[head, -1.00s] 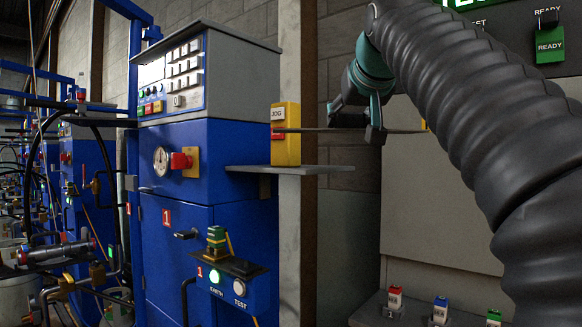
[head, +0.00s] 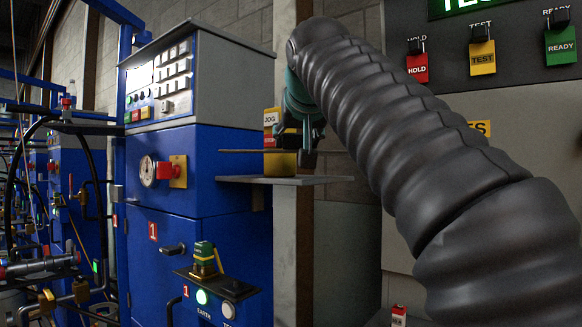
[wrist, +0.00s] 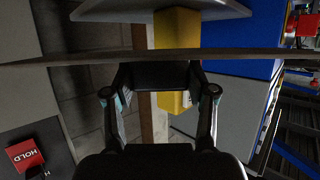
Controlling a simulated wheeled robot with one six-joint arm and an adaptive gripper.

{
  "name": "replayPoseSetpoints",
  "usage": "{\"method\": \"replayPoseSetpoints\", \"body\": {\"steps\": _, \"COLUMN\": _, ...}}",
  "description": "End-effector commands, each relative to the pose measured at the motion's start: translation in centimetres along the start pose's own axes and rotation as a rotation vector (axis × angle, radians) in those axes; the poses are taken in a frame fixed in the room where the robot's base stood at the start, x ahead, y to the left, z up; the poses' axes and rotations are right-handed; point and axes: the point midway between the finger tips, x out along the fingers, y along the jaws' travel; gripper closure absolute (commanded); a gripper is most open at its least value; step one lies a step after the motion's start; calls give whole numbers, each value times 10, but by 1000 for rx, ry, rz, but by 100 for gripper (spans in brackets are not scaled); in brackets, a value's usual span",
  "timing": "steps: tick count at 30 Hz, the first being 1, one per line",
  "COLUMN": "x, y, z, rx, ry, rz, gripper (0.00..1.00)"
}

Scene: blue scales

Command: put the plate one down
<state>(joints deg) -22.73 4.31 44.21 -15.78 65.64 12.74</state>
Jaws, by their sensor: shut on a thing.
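The thin dark plate (head: 238,151) lies flat and level in my gripper (head: 307,155), seen edge-on in the head view. My gripper is shut on it. The plate is a little above the grey shelf (head: 310,181), with a gap between them in the picture. In the wrist view the plate (wrist: 50,57) runs as a long bar across the picture, just beyond my gripper (wrist: 158,75). The shelf (wrist: 110,10) shows at the top of that view. My arm covers part of the gripper in the head view.
A yellow JOG box (head: 270,119) stands at the shelf, and the plate passes in front of it in the picture. The blue cabinet (head: 160,235) is to the left. A panel with HOLD (head: 417,68), TEST and READY switches is at the right.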

Motion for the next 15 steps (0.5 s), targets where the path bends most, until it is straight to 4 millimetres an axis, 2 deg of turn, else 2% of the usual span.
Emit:
{"method": "replayPoseSetpoints", "body": {"steps": 6, "x": 11, "y": -10, "z": 6, "rx": 0, "ry": 3, "rz": 0, "gripper": 96}}
{"method": "replayPoseSetpoints", "body": {"steps": 15, "x": 24, "y": -9, "z": 39, "rx": 0, "ry": 4, "rz": 2, "gripper": 96}}
